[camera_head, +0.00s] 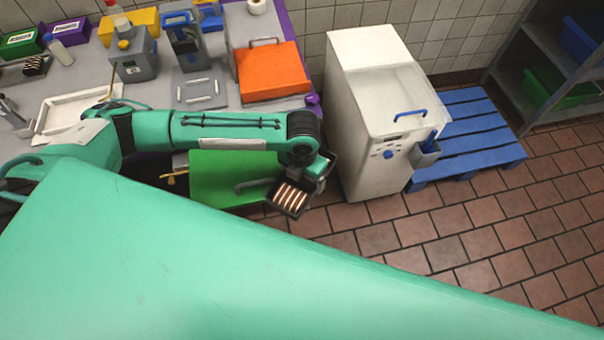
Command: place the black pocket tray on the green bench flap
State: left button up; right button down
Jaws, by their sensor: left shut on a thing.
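The black pocket tray (289,197) holds several cream-and-brown striped pieces. It is held tilted at the right end of the green bench flap (225,170), partly past the flap's right edge. My left gripper (312,180) is shut on the tray at its upper right side; the fingers are mostly hidden by the wrist. I cannot tell whether the tray touches the flap. The flap has a grey handle near its right side, and my left arm covers its far edge. My right gripper is not in view.
A white machine (380,110) with a blue handle stands close right of the tray. Behind the flap, the grey bench holds an orange box (270,72), a grey scale-like plate (200,90) and a white frame (75,108). A blue pallet (470,135) lies on the tiled floor.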

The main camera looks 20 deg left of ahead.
pick_arm(q)
jog(key=shift+f, duration=0.15)
jog(key=o, duration=0.8)
notch_tip(320, 180, up, 12)
jog(key=b, duration=0.3)
